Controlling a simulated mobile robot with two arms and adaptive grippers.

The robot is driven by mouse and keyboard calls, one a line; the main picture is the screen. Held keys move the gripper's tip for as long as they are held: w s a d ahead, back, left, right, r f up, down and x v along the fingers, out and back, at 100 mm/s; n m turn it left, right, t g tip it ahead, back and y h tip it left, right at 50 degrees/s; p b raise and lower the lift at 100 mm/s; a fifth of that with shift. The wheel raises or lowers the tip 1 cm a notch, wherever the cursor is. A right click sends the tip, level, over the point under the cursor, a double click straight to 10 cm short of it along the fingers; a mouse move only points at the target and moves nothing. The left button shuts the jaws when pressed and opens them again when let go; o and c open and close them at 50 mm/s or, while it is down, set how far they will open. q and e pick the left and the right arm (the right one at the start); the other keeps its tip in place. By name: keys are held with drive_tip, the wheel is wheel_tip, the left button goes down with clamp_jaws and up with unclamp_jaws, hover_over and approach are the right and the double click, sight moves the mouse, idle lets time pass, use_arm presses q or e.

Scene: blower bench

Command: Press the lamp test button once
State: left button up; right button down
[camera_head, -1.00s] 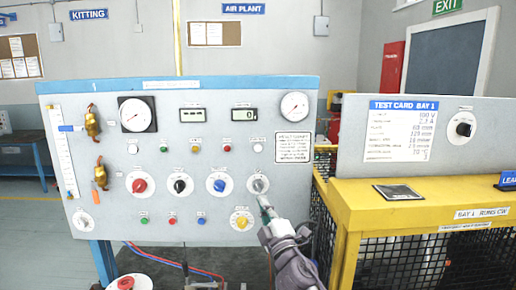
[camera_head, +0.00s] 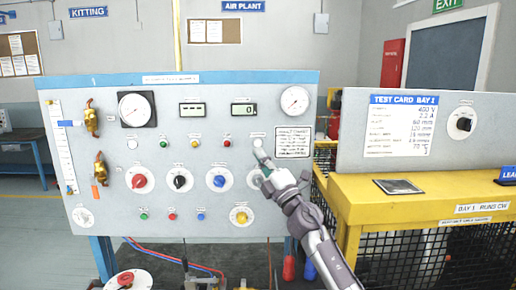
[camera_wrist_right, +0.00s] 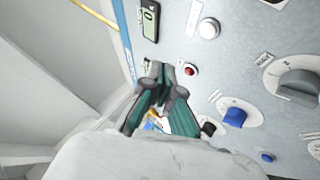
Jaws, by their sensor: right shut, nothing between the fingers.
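A grey panel (camera_head: 100,215) stands upright in front of me with dials, knobs and small buttons. A small white button (camera_head: 257,143) sits at the right end of the upper row, under a label too small to read. It also shows in the right wrist view (camera_wrist_right: 208,28). My right gripper (camera_head: 264,156) is shut and empty, its fingertips just below the white button in the head view. I cannot tell whether they touch. In the wrist view the fingertips (camera_wrist_right: 171,72) appear beside the red lamp (camera_wrist_right: 190,69). My left gripper is out of view.
A red lamp (camera_head: 227,143) is left of the white button. Below are a blue knob (camera_head: 219,181) and a grey knob partly behind my right gripper. A framed text card (camera_head: 293,142) is to the right. A yellow-framed cage (camera_head: 400,205) stands further right.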

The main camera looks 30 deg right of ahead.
sight(258, 143)
drive_tip(key=w+d+b, duration=0.3)
drive_tip(key=w+b, duration=0.1)
drive_tip(key=w, duration=0.1)
drive_tip(key=shift+w+d, duration=0.2)
drive_tip(key=shift+w, duration=0.1)
idle(1.3)
drive_tip(key=shift+w+d+b, duration=0.2)
drive_tip(key=shift+w+b, duration=0.15)
drive_tip(key=shift+w, duration=0.05)
drive_tip(key=shift+w+d+b, duration=0.2)
drive_tip(key=shift+w+b, duration=0.05)
drive_tip(key=shift+b, duration=0.1)
idle(0.5)
drive_tip(key=shift+s, duration=0.1)
drive_tip(key=shift+s+a+p, duration=0.25)
drive_tip(key=shift+s+p, duration=0.05)
drive_tip(key=shift+p, duration=0.25)
drive_tip(key=shift+s+a, duration=0.15)
drive_tip(key=shift+s, duration=0.15)
